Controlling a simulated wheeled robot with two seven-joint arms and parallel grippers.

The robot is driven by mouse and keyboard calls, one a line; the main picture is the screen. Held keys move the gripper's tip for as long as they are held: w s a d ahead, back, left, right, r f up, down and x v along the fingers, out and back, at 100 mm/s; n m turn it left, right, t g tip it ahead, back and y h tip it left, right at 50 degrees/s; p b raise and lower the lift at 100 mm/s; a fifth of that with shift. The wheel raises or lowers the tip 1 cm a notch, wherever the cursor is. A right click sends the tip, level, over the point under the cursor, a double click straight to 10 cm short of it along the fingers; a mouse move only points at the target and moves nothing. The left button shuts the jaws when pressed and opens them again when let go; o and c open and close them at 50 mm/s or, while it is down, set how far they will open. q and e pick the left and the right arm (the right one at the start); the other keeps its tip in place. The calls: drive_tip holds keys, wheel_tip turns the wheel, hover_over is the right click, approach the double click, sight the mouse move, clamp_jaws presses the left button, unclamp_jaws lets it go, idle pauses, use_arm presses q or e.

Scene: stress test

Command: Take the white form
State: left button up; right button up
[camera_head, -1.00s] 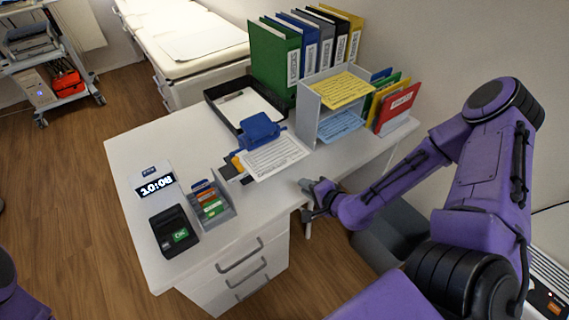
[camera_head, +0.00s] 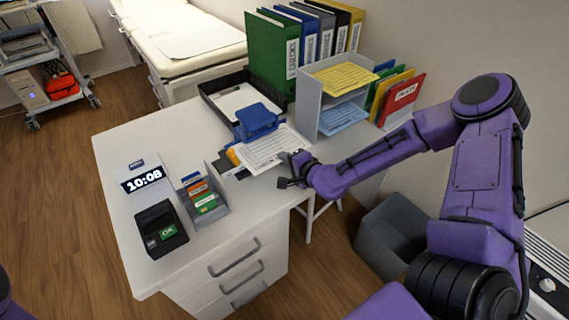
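The white form (camera_head: 266,150) is a printed sheet on the desk, lying partly on a dark pad beside a blue stamp or punch (camera_head: 256,118). My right gripper (camera_head: 285,170) is at the form's near right edge, over the desk's right edge. Its fingers are small and dark here; I cannot tell whether they are apart or closed on the paper. My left gripper is not visible; only a bit of my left arm shows at the lower left corner.
The white desk (camera_head: 150,226) bears a clock (camera_head: 143,178), a card terminal (camera_head: 160,228), a card holder (camera_head: 206,200), a black tray (camera_head: 211,98), a grey shelf (camera_head: 310,106) and several binders (camera_head: 272,52). A grey bin (camera_head: 389,238) stands on the floor at right.

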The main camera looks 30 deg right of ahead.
clamp_jaws()
drive_tip(key=shift+r, duration=0.15)
drive_tip(key=shift+s, duration=0.2)
drive_tip(key=shift+s+d+p, duration=0.2)
drive_tip(key=shift+s+p, duration=1.2)
drive_tip(key=shift+s, duration=1)
drive_tip(key=s+f+p+v, duration=0.1)
drive_tip(key=f+p+v, duration=0.1)
drive_tip(key=p+v, duration=0.5)
drive_tip(key=v, duration=0.3)
drive_tip(key=shift+s+p, duration=0.35)
